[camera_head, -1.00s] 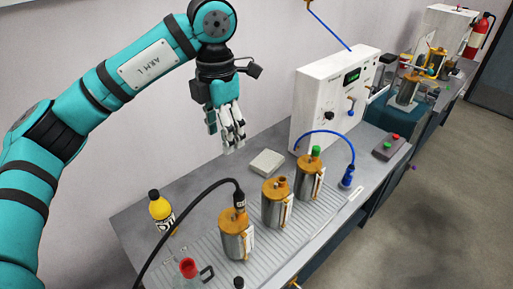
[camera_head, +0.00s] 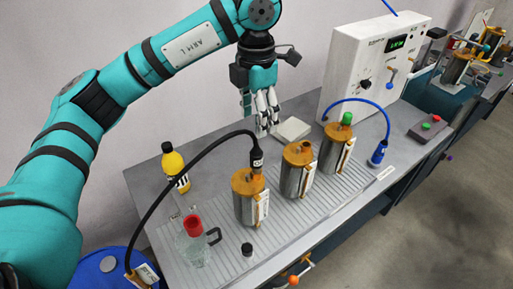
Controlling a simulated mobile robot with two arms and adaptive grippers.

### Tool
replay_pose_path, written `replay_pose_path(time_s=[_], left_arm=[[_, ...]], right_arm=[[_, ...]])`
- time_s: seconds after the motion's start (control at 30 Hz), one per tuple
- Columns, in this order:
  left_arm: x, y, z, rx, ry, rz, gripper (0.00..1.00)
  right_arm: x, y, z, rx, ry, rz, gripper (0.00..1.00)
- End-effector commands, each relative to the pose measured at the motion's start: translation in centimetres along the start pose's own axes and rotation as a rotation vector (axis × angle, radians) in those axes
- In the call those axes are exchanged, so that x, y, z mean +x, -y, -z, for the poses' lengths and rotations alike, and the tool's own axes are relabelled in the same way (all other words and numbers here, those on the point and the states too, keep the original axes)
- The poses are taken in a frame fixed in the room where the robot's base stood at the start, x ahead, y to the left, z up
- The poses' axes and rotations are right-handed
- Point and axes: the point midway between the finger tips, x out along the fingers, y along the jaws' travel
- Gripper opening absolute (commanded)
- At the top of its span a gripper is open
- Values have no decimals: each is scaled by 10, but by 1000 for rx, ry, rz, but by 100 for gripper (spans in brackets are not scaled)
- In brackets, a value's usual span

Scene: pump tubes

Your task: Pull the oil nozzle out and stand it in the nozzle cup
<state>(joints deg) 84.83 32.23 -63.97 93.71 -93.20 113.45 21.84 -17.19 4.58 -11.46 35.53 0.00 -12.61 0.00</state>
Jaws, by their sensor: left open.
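My left gripper (camera_head: 268,123) is open and empty, pointing down behind the canisters, apart from the nozzle. My right gripper is not in view.
Two more canisters (camera_head: 297,172) (camera_head: 336,148) stand in the row to the right. A yellow bottle (camera_head: 174,165), a clear jug with a red top (camera_head: 196,246), a white block (camera_head: 292,129) and a blue nozzle (camera_head: 378,154) are on the bench. A white control box (camera_head: 350,62) stands behind.

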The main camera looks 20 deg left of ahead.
Motion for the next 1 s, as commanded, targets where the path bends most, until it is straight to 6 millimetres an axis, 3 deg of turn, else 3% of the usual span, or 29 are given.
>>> replay_pose_path(time_s=[0.6,0.8,1.0], left_arm=[[119,0,1,0,-4,3,57],[144,0,0,-1,-2,1,57],[152,0,0,0,0,1,57]], right_arm=[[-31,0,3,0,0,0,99],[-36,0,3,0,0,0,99],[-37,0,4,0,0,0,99]])
